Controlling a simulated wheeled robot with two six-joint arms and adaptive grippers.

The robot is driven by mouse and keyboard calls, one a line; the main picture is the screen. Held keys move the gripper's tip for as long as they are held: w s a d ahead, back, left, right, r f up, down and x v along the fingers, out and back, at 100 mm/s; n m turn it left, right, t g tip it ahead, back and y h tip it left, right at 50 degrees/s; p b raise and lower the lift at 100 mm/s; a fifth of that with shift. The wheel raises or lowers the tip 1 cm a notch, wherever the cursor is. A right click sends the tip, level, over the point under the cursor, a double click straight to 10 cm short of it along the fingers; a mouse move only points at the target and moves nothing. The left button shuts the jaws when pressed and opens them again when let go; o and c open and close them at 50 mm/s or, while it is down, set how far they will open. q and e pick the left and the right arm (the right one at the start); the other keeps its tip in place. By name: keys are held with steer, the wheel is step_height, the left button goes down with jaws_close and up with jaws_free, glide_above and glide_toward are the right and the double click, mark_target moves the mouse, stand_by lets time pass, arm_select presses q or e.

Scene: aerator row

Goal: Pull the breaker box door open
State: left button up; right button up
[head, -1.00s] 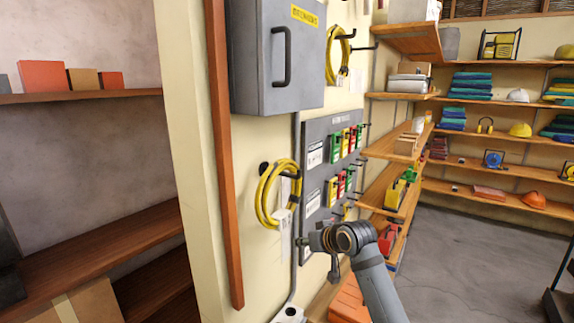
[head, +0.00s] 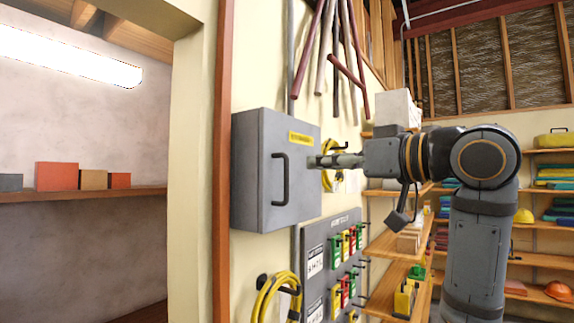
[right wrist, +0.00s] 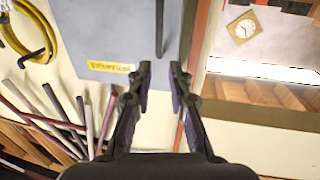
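The grey breaker box (head: 246,175) hangs on the wall in the middle of the head view. Its door (head: 302,195) looks closed and carries a yellow label (head: 301,139) and a dark vertical bar handle (head: 284,180). My right gripper (head: 314,161) points left at the door, a little right of the handle and apart from it. In the right wrist view the picture is turned over; my fingers (right wrist: 161,72) are spread with nothing between the tips, and the handle (right wrist: 160,28) lies beyond them, in line with the gap. My left gripper is not in view.
A coiled yellow cable (head: 329,167) hangs just behind my right gripper. Below the box is a grey lockout board (head: 318,240) with red and green tags, and another yellow coil (head: 275,300). Pipes hang above. Wooden shelves (head: 400,245) stand at right.

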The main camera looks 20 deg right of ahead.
mark_target(288, 163)
steer(key=p+x, duration=0.4)
steer(key=x, duration=0.5)
steer(key=shift+w+a+r+p, duration=0.15)
steer(key=shift+w+p, duration=0.1)
steer(key=shift+p, duration=0.15)
steer(key=shift+w, duration=0.35)
jaws_close()
